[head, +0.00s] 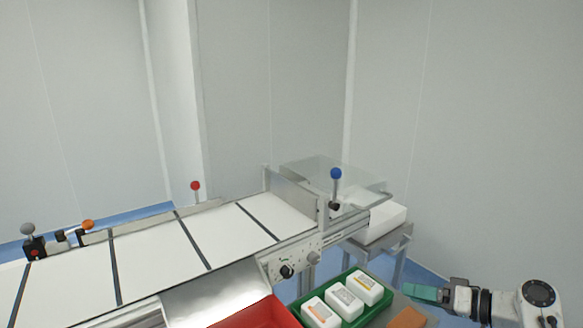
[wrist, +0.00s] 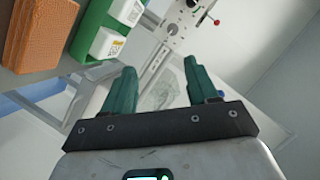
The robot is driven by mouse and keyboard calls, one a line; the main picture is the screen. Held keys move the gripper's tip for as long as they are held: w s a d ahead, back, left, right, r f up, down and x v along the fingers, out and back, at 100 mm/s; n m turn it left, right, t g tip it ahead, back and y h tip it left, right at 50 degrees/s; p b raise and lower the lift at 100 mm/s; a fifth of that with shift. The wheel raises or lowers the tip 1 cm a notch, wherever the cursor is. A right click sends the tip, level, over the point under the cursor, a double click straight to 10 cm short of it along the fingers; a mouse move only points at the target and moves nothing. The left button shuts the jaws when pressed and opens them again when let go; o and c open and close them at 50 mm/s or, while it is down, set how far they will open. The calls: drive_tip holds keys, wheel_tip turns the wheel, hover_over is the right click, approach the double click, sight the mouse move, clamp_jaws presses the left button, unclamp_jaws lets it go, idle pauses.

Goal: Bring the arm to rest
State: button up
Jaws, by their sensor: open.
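My gripper (head: 428,294) is at the lower right of the head view, at the end of my white and black arm. It points left toward the green bin and is apart from it. In the wrist view my gripper (wrist: 160,88) shows two green fingers spread wide apart. Nothing is between the fingers; the floor and parts of the machine show beyond them.
A green bin (head: 346,318) with white bottles stands left of my gripper, beside an orange-brown block (head: 407,318) and a red bin (head: 262,315). The converter table (head: 150,255) with knobbed levers runs left. Bare wall (head: 490,150) stands behind my arm.

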drive_tip(key=s+a+f+g+h+p, duration=0.2)
drive_tip(key=s+a+f+h, duration=0.1)
drive_tip(key=s+f, duration=0.55)
drive_tip(key=s+a+f+g+h+p, duration=0.3)
drive_tip(key=s+f, duration=0.3)
drive_tip(key=s, duration=0.6)
drive_tip(key=s+d+g+h+p, duration=0.1)
drive_tip(key=s+d+h+p, duration=0.1)
drive_tip(key=s, duration=1.1)
drive_tip(key=shift+s+r+m+g+h, duration=0.15)
drive_tip(key=shift+s+m+g+h, duration=0.2)
drive_tip(key=shift+h, duration=0.35)
drive_tip(key=s+d+r+h, duration=0.1)
drive_tip(key=s, duration=0.2)
drive_tip(key=s+d+r+g+h, duration=0.1)
drive_tip(key=s, duration=0.2)
drive_tip(key=s+d+r+p, duration=0.1)
drive_tip(key=s, duration=0.2)
drive_tip(key=shift+d+r+m+h, duration=0.1)
drive_tip(key=shift+m+h, duration=0.15)
drive_tip(key=shift+h, duration=0.15)
drive_tip(key=shift+c, duration=0.2)
